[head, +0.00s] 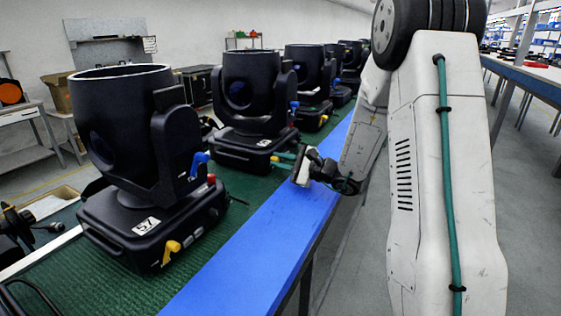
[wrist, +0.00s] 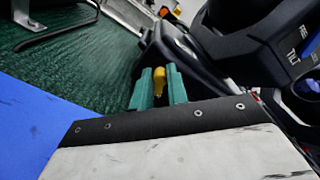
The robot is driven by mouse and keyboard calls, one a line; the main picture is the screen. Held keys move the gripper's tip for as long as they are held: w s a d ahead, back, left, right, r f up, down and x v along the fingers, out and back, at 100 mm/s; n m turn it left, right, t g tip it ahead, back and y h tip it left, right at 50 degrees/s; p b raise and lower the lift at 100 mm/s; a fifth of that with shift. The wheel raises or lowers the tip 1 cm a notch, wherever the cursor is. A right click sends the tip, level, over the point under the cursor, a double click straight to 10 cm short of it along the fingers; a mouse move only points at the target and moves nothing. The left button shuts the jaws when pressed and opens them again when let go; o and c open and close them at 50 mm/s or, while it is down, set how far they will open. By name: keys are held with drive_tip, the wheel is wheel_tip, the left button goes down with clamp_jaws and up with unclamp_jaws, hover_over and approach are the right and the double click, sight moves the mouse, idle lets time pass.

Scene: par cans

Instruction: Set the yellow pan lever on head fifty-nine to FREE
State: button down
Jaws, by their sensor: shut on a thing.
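My gripper (head: 284,158) reaches the base of the second black moving head (head: 250,100) from its right side. The label on that base is too small to read. In the wrist view, my gripper's teal fingers (wrist: 159,72) are closed around a yellow lever (wrist: 158,84), one finger on each side. In the head view a bit of the same yellow lever (head: 276,161) shows at the fingertips. The lever's position marks are not readable. The word TILT shows beside a blue knob (wrist: 305,90) at the right of the wrist view.
The nearest head (head: 122,130), labelled 57, has its own yellow lever (head: 172,247) and blue lever (head: 199,163). More heads stand in a row behind. They stand on a green mat (head: 80,285) with a blue strip (head: 255,255) along the bench edge, which is clear.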

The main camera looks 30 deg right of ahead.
drive_tip(key=c, duration=1.4)
unclamp_jaws()
drive_tip(key=v, duration=0.8)
